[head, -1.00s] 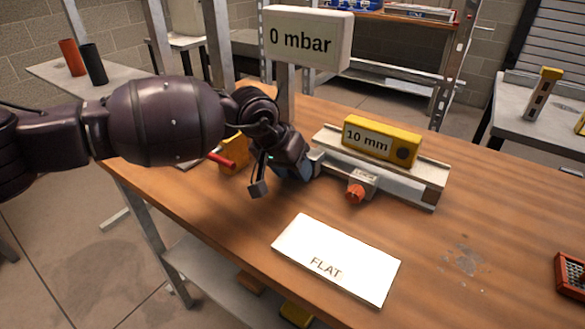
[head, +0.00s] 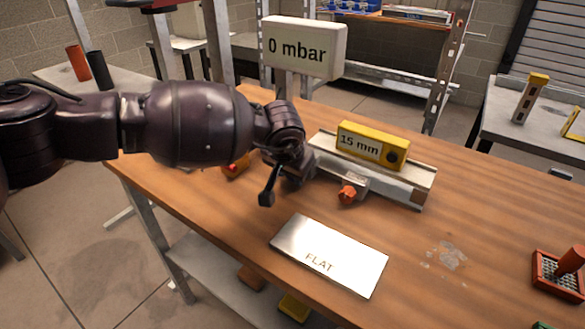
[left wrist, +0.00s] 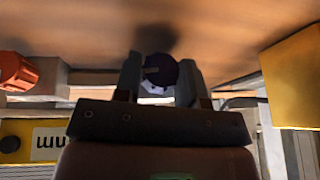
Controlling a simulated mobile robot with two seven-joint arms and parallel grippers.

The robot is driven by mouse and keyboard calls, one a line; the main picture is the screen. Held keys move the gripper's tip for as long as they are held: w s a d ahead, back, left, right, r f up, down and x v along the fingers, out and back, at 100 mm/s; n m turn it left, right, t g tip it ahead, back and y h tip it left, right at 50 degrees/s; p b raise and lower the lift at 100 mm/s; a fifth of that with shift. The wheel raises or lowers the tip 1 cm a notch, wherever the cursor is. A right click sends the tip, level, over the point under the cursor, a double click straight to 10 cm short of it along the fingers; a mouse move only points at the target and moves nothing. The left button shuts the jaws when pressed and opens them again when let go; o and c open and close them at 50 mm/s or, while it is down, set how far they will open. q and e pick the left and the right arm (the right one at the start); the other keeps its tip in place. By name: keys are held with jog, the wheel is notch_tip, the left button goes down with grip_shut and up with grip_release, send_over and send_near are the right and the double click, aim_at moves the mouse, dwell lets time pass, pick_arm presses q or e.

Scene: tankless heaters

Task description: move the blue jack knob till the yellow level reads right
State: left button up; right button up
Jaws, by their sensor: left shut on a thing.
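The yellow level (head: 372,146) sits on a grey metal rail and its display reads 15 mm. Part of it also shows in the left wrist view (left wrist: 14,146). The blue jack knob (left wrist: 160,70) shows dark and round between my left gripper's fingers (left wrist: 158,82) in the left wrist view. My left gripper (head: 280,188) is shut on the knob at the left end of the rail. In the head view the wrist and gripper hide the knob. My right gripper is not in view.
An orange knob (head: 347,193) is on the rail's front; it also shows in the left wrist view (left wrist: 18,72). A plate marked FLAT (head: 328,256) lies in front. A sign (head: 303,47) reads 0 mbar. A red-framed tray (head: 560,275) stands right. The table's right side is mostly clear.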

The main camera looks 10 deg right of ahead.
pick_arm(q)
jog(key=shift+r+t+y, duration=0.1)
jog(key=shift+t+y, duration=0.3)
jog(key=shift+t, duration=0.1)
jog(key=o, duration=0.6)
